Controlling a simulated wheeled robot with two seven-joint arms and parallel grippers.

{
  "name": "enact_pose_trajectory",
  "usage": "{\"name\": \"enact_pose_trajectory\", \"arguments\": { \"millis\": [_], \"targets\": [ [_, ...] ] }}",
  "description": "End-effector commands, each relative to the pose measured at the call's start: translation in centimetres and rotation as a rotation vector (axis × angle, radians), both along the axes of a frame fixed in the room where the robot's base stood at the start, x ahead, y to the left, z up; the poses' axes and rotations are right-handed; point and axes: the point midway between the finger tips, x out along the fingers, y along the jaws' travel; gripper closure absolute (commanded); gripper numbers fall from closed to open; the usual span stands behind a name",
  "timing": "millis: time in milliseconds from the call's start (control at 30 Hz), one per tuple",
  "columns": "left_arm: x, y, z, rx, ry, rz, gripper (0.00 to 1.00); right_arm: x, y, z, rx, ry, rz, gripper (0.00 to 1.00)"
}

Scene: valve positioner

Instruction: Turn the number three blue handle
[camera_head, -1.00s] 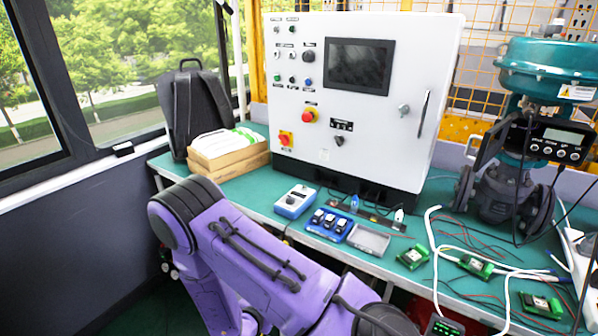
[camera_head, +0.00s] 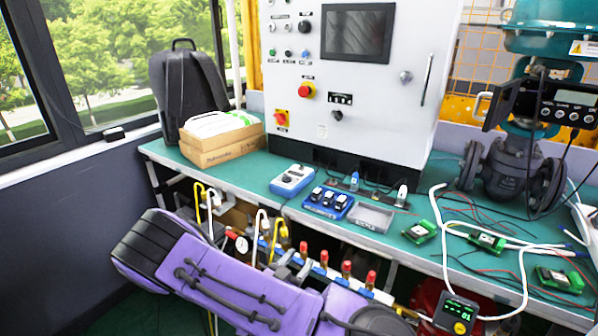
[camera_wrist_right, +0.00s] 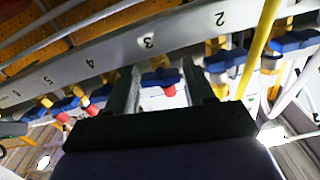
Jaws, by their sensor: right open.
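In the right wrist view a grey rail with printed numbers crosses the picture, with blue handles on yellow valves below it. The number three label (camera_wrist_right: 148,41) is on this rail, and a blue handle (camera_wrist_right: 160,77) sits just below it. My right gripper (camera_wrist_right: 160,69) is open, with one finger on each side of that handle. I cannot tell whether the fingers touch it. Another blue handle (camera_wrist_right: 226,60) is just right of the gripper, below the number two label (camera_wrist_right: 219,18). In the head view my purple arm reaches the valve row under the bench. My left gripper is not in view.
A yellow pipe (camera_wrist_right: 258,45) passes close to the right of the gripper. A white control cabinet (camera_head: 385,125) stands on the bench.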

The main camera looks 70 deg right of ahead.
Motion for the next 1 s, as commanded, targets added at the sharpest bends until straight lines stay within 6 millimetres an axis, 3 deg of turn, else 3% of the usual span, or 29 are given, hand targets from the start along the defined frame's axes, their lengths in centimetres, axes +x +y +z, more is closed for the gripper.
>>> {"name": "enact_pose_trajectory", "arguments": {
  "millis": [300, 333, 433, 467, 800, 1000],
  "targets": [
    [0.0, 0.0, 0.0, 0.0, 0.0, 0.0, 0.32, -0.1, -0.6, 0.0, 0.001, 0.001, 0.001, 0.47],
    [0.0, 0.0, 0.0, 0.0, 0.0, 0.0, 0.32, -0.1, -0.6, 0.0, 0.001, 0.001, 0.001, 0.53],
    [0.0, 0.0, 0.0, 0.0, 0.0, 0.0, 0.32, -0.1, -0.6, 0.0, 0.001, 0.001, 0.001, 0.86],
    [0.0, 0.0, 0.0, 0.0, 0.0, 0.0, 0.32, -0.1, -0.6, 0.0, 0.001, 0.001, 0.001, 0.88],
    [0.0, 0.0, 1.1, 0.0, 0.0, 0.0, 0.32, -0.1, -0.6, 0.0, 0.027, 0.154, 0.0, 0.88],
    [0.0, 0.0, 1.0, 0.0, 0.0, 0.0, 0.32, -0.1, -0.6, -0.1, 0.026, 0.159, 0.001, 0.88]
  ]
}}
